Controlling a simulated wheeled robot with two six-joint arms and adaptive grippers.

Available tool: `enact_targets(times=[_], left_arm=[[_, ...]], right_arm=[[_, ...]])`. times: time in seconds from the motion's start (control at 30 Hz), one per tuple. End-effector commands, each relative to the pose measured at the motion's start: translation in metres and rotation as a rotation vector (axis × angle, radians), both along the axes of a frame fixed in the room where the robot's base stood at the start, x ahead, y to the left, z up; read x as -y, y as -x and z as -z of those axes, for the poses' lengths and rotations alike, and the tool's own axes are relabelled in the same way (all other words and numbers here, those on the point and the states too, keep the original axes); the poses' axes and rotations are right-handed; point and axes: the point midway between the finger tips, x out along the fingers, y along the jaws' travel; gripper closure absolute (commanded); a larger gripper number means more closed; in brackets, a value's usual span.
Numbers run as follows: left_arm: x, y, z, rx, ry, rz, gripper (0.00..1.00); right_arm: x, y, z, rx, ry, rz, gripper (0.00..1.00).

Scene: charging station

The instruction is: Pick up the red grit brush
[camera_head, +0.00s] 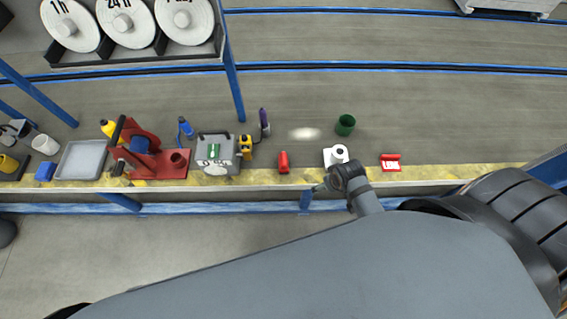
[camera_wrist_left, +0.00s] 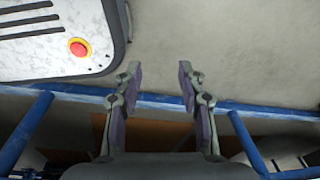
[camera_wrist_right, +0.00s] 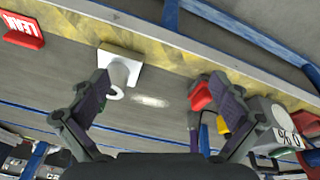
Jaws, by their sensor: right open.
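A small red object that looks like the grit brush (camera_head: 283,162) lies on the shelf near its yellow front edge. In the right wrist view the red object (camera_wrist_right: 201,97) is partly hidden behind my right finger at the right. My right gripper (camera_wrist_right: 160,85) is open and empty, with its fingers on either side of bare shelf. In the head view my right wrist is at the shelf's front edge, right of the red object. My left gripper (camera_wrist_left: 158,70) is open and empty over floor, away from the shelf.
A white roll on a square base (camera_head: 338,155) stands right of the red object. A yellow item (camera_head: 245,146) and a grey box (camera_head: 214,154) stand to its left. A green cup (camera_head: 345,124) is farther back. A red sign (camera_head: 390,162) stands at right.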

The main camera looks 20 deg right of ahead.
Motion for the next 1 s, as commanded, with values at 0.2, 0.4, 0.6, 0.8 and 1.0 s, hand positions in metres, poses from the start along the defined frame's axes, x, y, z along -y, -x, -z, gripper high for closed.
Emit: enact_targets(times=[0.2, 0.4, 0.6, 0.8, 1.0], left_arm=[[-0.006, 0.008, 0.003, -0.013, -0.008, 0.001, 0.6], [-0.007, 0.013, 0.003, -0.02, -0.009, 0.002, 0.6], [-0.008, 0.013, 0.003, -0.02, -0.01, 0.003, 0.6], [-0.008, 0.012, 0.003, -0.019, -0.01, 0.003, 0.6], [-0.008, 0.012, 0.003, -0.019, -0.01, 0.003, 0.6]], right_arm=[[-0.008, -0.012, -0.074, 0.036, -0.034, 0.12, 0.0], [-0.012, -0.037, -0.067, 0.016, -0.118, 0.452, 0.0], [-0.023, -0.073, -0.035, -0.014, -0.198, 0.808, 0.0], [-0.05, -0.119, 0.0, -0.058, -0.276, 1.238, 0.0], [-0.095, -0.163, 0.022, -0.1, -0.31, 1.687, 0.0]])
